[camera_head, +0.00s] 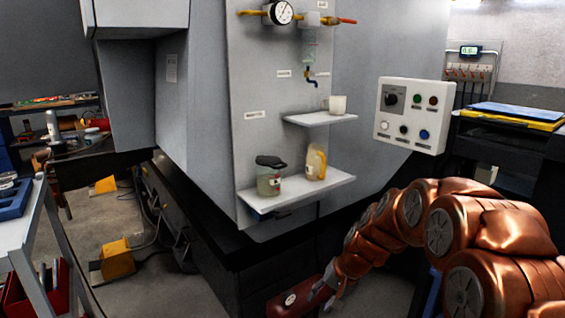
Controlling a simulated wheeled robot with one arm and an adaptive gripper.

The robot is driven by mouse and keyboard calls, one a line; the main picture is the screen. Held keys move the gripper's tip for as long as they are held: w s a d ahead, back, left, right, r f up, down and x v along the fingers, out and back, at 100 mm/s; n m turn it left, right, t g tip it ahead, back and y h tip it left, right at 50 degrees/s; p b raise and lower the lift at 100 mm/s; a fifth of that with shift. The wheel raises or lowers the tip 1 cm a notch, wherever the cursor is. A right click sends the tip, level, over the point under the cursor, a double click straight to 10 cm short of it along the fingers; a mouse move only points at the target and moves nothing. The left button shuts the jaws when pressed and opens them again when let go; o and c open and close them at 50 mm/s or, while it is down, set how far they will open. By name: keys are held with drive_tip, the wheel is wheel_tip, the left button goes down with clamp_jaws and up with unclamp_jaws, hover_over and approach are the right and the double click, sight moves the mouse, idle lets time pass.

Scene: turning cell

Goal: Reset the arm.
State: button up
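My copper-coloured arm (455,222) comes in from the lower right, bends over near the control box and reaches down and left. My gripper (322,294) is low in the picture, in front of the dark base of the machine. Its grey fingers are small and partly seen, so I cannot tell whether they are open or shut. A dark red part with a pale round mark (290,299) shows just left of the fingers. I cannot tell whether it touches them.
The grey machine has a lower shelf (255,200) with a jar (269,181) and a jug (316,163), and an upper shelf (310,119) with a mug (337,105). A button box (410,115) is above my arm. A cart (50,228) stands left.

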drive_tip(key=s+d+r+n+g+h+p, duration=0.1)
drive_tip(key=s+r+p, duration=0.5)
drive_tip(key=s, duration=0.6)
drive_tip(key=s+d+r+n+g+h+p, duration=0.1)
drive_tip(key=s+d+r+p, duration=0.3)
drive_tip(key=s+r, duration=0.7)
drive_tip(key=s+d+r+n+g+h+p, duration=0.1)
drive_tip(key=s+d+r+h+p, duration=0.1)
drive_tip(key=s+r+p, duration=0.6)
drive_tip(key=s+d, duration=0.1)
drive_tip(key=s, duration=0.4)
drive_tip(key=shift+s+r+n+g, duration=0.15)
drive_tip(key=shift+s+n+g, duration=0.15)
drive_tip(key=shift+s+g, duration=0.1)
